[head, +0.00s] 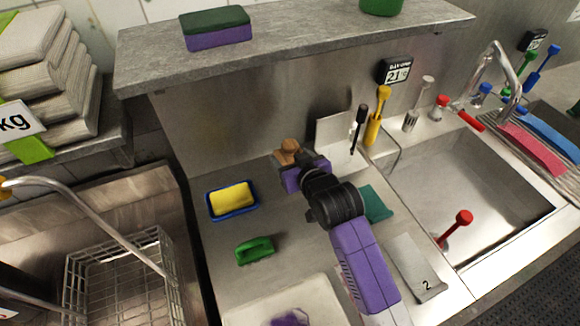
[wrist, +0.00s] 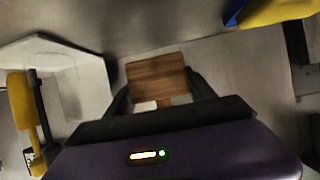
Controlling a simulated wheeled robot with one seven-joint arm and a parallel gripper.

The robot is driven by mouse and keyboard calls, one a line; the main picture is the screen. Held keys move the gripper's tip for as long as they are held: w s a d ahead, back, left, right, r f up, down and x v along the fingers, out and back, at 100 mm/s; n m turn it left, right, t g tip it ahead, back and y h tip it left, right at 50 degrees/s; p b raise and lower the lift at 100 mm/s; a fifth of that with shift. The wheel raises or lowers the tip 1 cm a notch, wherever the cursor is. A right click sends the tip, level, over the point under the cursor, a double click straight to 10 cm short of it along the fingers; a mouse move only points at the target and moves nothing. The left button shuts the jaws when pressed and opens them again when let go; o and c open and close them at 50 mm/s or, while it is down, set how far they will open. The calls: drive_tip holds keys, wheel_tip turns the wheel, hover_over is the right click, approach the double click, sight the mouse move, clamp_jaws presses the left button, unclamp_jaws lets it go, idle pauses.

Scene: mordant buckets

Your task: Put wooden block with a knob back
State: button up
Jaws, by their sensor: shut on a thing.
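The wooden block with a knob (head: 288,150) is light brown and sits at the tip of my gripper (head: 299,167) in the head view, near the back of the steel counter. In the wrist view the block (wrist: 157,78) shows as a flat wood-grained face between the two dark fingers of my gripper (wrist: 160,100). The fingers are shut on it, and a paler narrow part shows between them. Whether the block touches the counter or hangs above it, I cannot tell.
A yellow sponge in a blue tray (head: 211,208) and a green brush (head: 255,250) lie left of my arm. A white angled holder (head: 335,132) and a yellow-handled tool (head: 376,118) stand right. A teal cloth (head: 376,204) and the sink (head: 470,190) lie further right. A stone shelf (head: 290,40) overhangs behind.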

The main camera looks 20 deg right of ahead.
drive_tip(key=shift+f, duration=2.15)
drive_tip(key=shift+f, duration=0.2)
drive_tip(key=o, duration=1.5)
drive_tip(key=shift+r, duration=0.1)
drive_tip(key=shift+r, duration=0.15)
drive_tip(key=b+v, duration=0.1)
drive_tip(key=v, duration=1.1)
drive_tip(key=shift+s, duration=0.15)
